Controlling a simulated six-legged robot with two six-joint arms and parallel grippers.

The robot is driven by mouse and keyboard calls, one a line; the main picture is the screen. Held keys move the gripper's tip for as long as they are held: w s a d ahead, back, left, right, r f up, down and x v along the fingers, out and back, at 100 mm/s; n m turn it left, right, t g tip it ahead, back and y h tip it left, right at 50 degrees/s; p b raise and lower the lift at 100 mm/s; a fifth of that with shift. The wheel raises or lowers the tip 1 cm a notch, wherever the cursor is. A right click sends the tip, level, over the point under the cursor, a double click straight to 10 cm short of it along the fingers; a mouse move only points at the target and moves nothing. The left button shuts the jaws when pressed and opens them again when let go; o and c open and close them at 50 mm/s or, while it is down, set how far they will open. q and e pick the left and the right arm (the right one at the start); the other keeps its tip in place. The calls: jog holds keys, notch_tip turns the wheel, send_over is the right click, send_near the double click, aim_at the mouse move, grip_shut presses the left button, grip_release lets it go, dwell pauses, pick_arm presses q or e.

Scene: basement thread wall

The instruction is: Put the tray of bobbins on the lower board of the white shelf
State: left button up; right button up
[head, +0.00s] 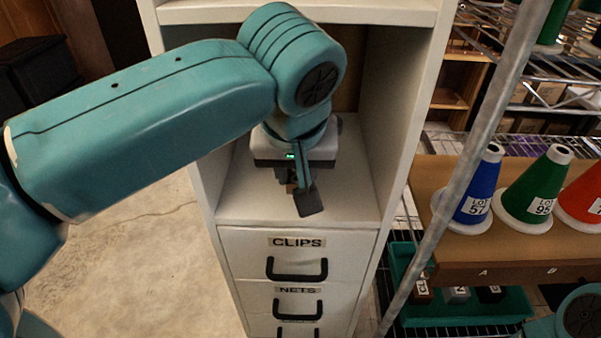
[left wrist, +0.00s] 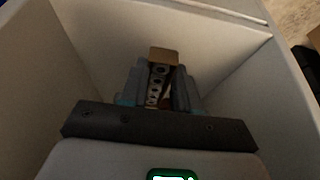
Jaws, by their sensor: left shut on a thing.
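The white shelf (head: 395,100) stands in the middle of the head view, with an open bay above its drawers. Its lower board (head: 350,195) is the floor of that bay. My left gripper (head: 303,195) reaches into the bay, pointing down, low over this board. In the left wrist view it is shut on a small tan tray (left wrist: 164,54) with several round, ringed bobbins (left wrist: 157,82) in a row. The fingers hide much of the tray. I cannot tell whether the tray touches the board. My right gripper is not in view.
The bay's side walls stand close around my left gripper, with an upper board (head: 300,12) above. Drawers marked CLIPS (head: 297,242) and NETS are below. Right are a metal pole (head: 470,160), a brown board (head: 500,265) with thread cones (head: 540,190), and a green tray (head: 510,305).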

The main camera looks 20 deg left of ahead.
pick_arm(q)
notch_tip(320, 180, down, 3)
jog(key=shift+w+r, duration=0.1)
jog(key=shift+r, duration=0.05)
jog(key=shift+d, duration=0.1)
jog(key=o, duration=1)
